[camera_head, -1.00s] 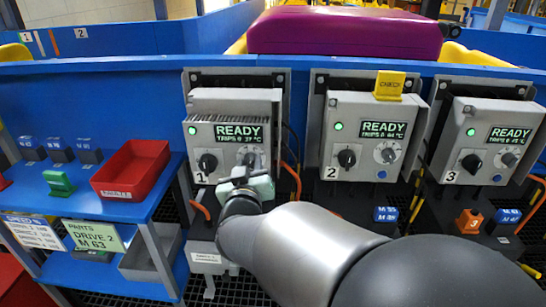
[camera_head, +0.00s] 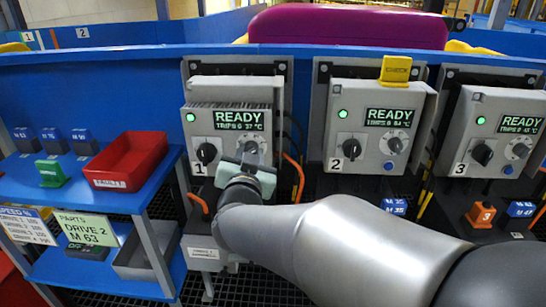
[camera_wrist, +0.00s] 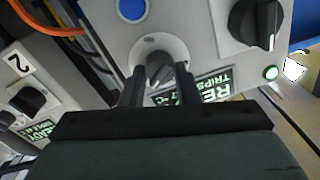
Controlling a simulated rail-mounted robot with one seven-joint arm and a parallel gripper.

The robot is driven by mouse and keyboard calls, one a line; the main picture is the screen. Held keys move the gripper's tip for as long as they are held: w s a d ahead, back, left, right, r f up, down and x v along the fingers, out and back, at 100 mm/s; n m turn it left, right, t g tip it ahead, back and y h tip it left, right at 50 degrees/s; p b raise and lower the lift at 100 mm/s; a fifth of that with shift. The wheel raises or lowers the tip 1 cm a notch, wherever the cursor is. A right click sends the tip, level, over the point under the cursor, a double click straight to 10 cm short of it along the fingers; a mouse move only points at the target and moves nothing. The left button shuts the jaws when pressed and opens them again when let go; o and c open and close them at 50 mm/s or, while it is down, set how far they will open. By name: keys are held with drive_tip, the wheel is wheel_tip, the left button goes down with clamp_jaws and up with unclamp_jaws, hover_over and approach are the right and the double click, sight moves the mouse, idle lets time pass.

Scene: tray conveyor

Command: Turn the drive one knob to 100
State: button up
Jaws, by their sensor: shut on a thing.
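Drive one's grey box (camera_head: 229,122) stands at the left of the row, with a green lamp and a display reading READY. Its dial knob (camera_wrist: 158,68) is in the wrist view, on a round pale plate. My gripper (camera_wrist: 158,80) is shut on this knob, one finger on each side. In the head view my gripper (camera_head: 249,160) is at the dial, and its body hides the lower part. I cannot read the dial's setting. A black rotary switch (camera_head: 207,153) sits left of the dial; it also shows at the upper right of the wrist view (camera_wrist: 256,22).
Drive two's box (camera_head: 372,122) and drive three's box (camera_head: 499,130) stand to the right, both reading READY. A blue button (camera_wrist: 131,10) is near the knob. A red tray (camera_head: 126,160) and a SPEED % card (camera_head: 27,226) are at the left. Orange cables hang beside drive one.

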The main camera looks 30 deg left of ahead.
drive_tip(key=shift+f+m+b, duration=0.15)
drive_tip(key=shift+m+b, duration=0.65)
drive_tip(key=shift+m, duration=0.4)
drive_tip(key=o, duration=1)
drive_tip(key=shift+c, duration=0.2)
drive_tip(key=p+v, duration=0.3)
drive_tip(key=v, duration=1.4)
drive_tip(key=shift+s, duration=0.3)
